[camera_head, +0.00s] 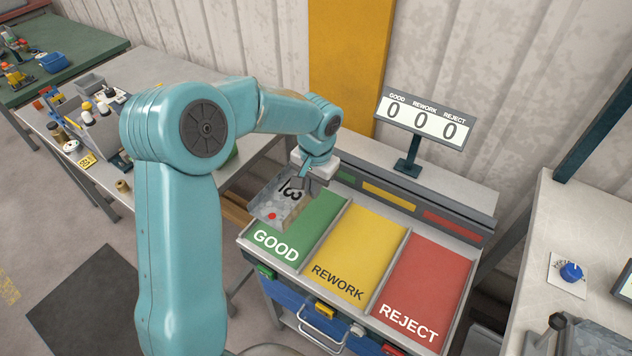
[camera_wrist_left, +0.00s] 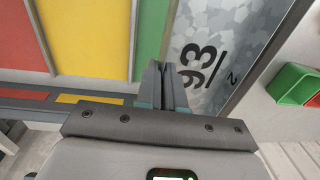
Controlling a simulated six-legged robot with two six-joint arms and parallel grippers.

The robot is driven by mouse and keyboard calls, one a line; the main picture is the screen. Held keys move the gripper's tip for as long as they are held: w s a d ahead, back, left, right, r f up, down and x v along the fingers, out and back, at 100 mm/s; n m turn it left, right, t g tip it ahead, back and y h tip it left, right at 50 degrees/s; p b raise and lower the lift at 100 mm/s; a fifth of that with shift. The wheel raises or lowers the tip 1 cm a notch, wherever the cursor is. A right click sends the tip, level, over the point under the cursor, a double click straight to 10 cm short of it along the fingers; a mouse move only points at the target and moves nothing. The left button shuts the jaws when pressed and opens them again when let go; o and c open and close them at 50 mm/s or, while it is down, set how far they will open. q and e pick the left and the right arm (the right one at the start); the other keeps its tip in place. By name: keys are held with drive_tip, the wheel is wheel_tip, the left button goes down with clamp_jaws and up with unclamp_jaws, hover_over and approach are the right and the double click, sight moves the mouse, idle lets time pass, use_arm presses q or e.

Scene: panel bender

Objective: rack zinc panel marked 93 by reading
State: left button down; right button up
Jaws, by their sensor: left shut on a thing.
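The zinc panel (camera_head: 268,209) is grey and mottled, with a dark number on it and a red dot near its lower edge. In the left wrist view the panel (camera_wrist_left: 235,35) reads 93 above a line, with a smaller mark beside it. My left gripper (camera_head: 302,182) is shut on the panel's edge, and its fingers (camera_wrist_left: 167,80) overlap the panel there. The panel is tilted at the left side of the green GOOD bay (camera_head: 306,226); I cannot tell whether it touches the rack. The yellow REWORK bay (camera_head: 358,245) and red REJECT bay (camera_head: 422,270) look empty.
A counter sign (camera_head: 422,122) behind the rack reads 0 for GOOD, REWORK and REJECT. A cluttered bench (camera_head: 150,75) stands at the left. A pale table (camera_head: 585,215) with a blue knob (camera_head: 571,271) stands at the right.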

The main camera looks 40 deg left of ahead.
use_arm(q)
wheel_tip(320, 180, down, 9)
drive_tip(key=b, duration=0.6)
drive_tip(key=shift+w+a+f+b, duration=0.1)
drive_tip(key=shift+w+f+b, duration=0.05)
drive_tip(key=shift+f+b, duration=0.3)
drive_tip(key=shift+r, duration=0.2)
drive_tip(key=shift+f, duration=0.1)
drive_tip(key=shift+s, duration=0.2)
